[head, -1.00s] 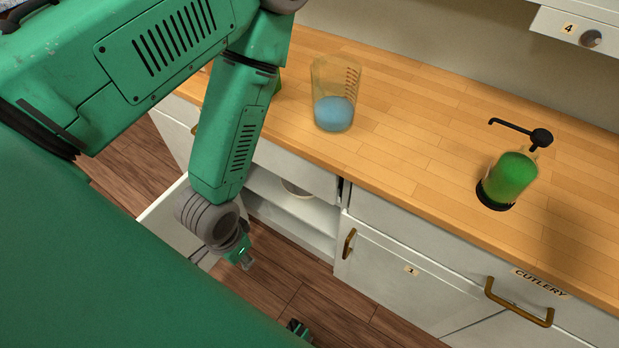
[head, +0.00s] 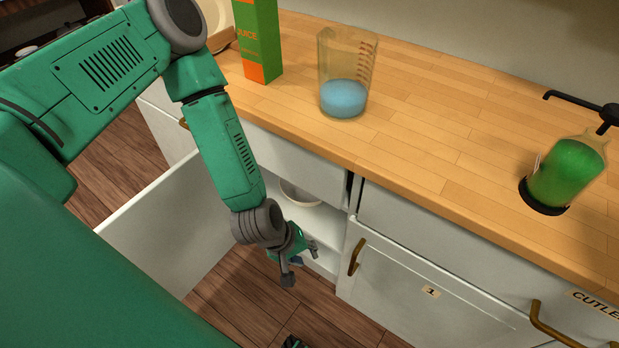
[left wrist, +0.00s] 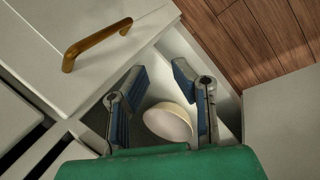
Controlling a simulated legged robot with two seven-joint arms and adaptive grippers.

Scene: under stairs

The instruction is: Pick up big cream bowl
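The cream bowl (head: 300,194) sits on a shelf inside the open cabinet under the counter. My left arm hides part of it in the head view. My left gripper (head: 301,264) is open and empty in front of the cabinet opening, lower than the bowl in the picture and apart from it. In the left wrist view the bowl (left wrist: 168,122) shows between the two spread fingers of the left gripper (left wrist: 160,70), on the white shelf.
The open cabinet door (head: 165,235) stands left of my left arm. A closed cabinet (head: 425,290) with a brass handle is at right. On the wooden counter (head: 440,135) are a juice carton (head: 259,42), a beaker with blue liquid (head: 343,98) and a green soap dispenser (head: 566,172).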

